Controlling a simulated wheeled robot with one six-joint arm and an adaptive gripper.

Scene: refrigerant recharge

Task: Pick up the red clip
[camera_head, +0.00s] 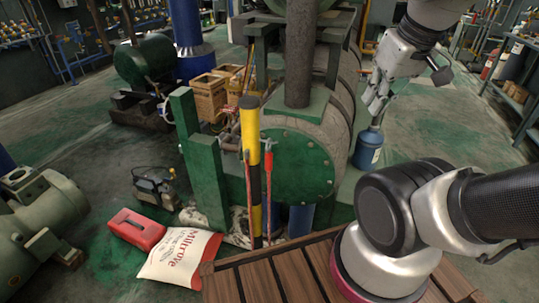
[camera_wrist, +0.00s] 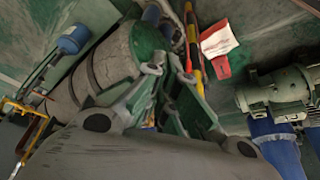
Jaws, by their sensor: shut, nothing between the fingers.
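A red clip (camera_head: 268,157) hangs at the right side of a yellow-and-black post (camera_head: 250,130), with a red cable running down below it. Another red cable hangs on the post's left side. My gripper (camera_head: 374,103) is shut and empty, up and to the right of the clip, well apart from it and above a blue container. In the wrist view my gripper's fingers (camera_wrist: 168,76) show in the middle.
A large green machine (camera_head: 295,165) with a vertical pipe (camera_head: 299,60) stands behind the post. A blue container (camera_head: 368,148) stands right of it. A red box (camera_head: 136,229), a white sack (camera_head: 180,257) and a small device (camera_head: 155,187) lie on the floor at left. A wooden slatted surface (camera_head: 275,277) is in front.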

